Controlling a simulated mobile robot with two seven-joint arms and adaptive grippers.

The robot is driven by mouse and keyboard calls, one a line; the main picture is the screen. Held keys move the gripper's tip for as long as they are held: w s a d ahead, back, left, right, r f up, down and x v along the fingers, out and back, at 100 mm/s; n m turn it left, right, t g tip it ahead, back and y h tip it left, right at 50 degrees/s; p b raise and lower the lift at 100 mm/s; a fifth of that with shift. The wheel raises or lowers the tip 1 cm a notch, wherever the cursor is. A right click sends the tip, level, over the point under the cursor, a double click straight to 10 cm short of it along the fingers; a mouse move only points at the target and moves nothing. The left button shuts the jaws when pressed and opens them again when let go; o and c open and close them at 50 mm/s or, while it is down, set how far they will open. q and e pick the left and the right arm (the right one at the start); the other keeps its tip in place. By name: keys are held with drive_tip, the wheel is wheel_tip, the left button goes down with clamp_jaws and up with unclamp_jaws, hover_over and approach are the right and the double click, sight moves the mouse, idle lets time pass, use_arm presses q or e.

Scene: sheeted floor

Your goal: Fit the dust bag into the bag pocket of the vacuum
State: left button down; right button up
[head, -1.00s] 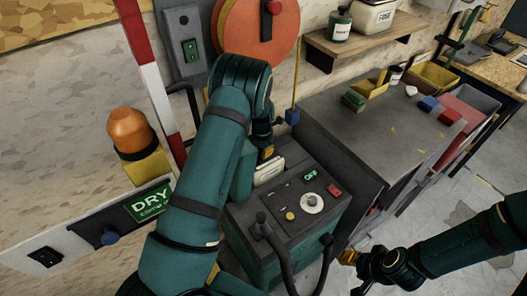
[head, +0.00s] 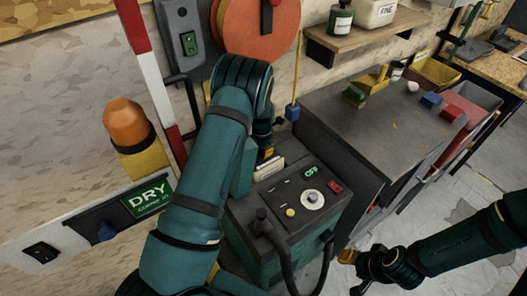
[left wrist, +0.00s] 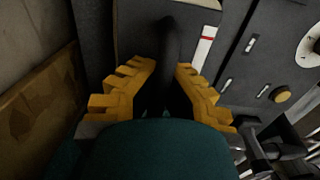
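The vacuum (head: 283,231) is a teal box with a dark top panel, a white dial, a yellow button and a lit green display. Pale, card-like edges (head: 268,168), perhaps the dust bag, show at its back left corner; a white piece with a red stripe (left wrist: 205,44) shows in the left wrist view. My left gripper (head: 267,152) is over that corner, largely hidden by my arm. Its yellow fingers (left wrist: 163,68) are apart, with a dark rounded shape between them that I cannot identify. The bag pocket is not clearly visible. My right gripper (head: 348,257) is right of the vacuum; its opening is unclear.
A black hose (head: 278,252) loops at the vacuum's front. A grey cabinet (head: 375,120) with small blocks stands to the right. An orange reel (head: 258,25), a DRY sign (head: 148,197) and an orange lamp (head: 127,122) are at the wall. Floor at the right is open.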

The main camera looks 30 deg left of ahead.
use_arm(q)
drive_tip(key=shift+f+b, duration=1.55)
drive_tip(key=shift+f, duration=0.8)
drive_tip(key=c, duration=1.7)
unclamp_jaws()
drive_tip(key=o, duration=0.6)
drive_tip(key=shift+o, duration=0.2)
drive_tip(key=r, duration=1.2)
drive_tip(key=shift+s+a, duration=0.1)
drive_tip(key=shift+s, duration=0.1)
